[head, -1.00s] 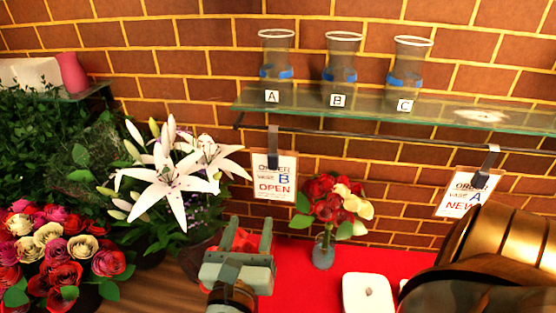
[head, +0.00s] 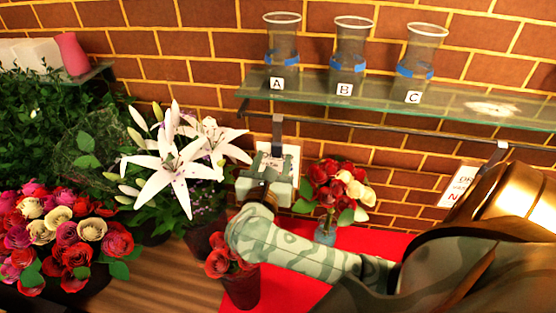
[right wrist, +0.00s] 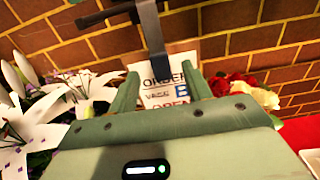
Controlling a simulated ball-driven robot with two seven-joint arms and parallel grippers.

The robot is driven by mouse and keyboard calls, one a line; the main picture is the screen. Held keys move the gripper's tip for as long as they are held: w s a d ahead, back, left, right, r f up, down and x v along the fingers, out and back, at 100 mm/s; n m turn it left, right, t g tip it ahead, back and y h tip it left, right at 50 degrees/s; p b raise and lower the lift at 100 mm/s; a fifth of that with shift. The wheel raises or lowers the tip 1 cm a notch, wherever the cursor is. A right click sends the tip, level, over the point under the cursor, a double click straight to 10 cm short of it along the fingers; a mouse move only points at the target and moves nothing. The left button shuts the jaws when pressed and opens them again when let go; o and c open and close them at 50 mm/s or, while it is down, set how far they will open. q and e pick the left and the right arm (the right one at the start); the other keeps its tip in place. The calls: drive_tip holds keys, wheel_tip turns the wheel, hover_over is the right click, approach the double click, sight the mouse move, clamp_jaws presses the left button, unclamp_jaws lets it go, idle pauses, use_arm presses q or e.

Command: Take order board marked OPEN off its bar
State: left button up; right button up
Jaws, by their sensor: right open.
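The order board marked OPEN (head: 292,152) is a white card hanging by a dark clip from the bar (head: 345,126) under the glass shelf. In the head view my right gripper (head: 272,172) is in front of it and hides most of its face. In the right wrist view the board (right wrist: 164,92) shows "ORDER", "B" and "OPEN", between the two open green fingers. The fingers of the gripper (right wrist: 158,80) lie on either side of the card; whether they touch it cannot be told. My left gripper is not in view.
A second board (head: 457,186) hangs at the right, partly behind my right arm. Jars A, B and C stand on the glass shelf (head: 375,96). White lilies (head: 170,165) are left of the gripper, a rose bouquet (head: 336,186) right of it, and a dark rose pot (head: 240,288) stands below.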

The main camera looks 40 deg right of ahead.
sight(276, 149)
drive_tip(key=x, duration=0.4)
drive_tip(key=shift+p, duration=0.35)
drive_tip(key=shift+s+a, duration=0.1)
drive_tip(key=shift+s, duration=0.05)
drive_tip(key=shift+c, duration=1.2)
clamp_jaws()
drive_tip(key=shift+r, duration=0.1)
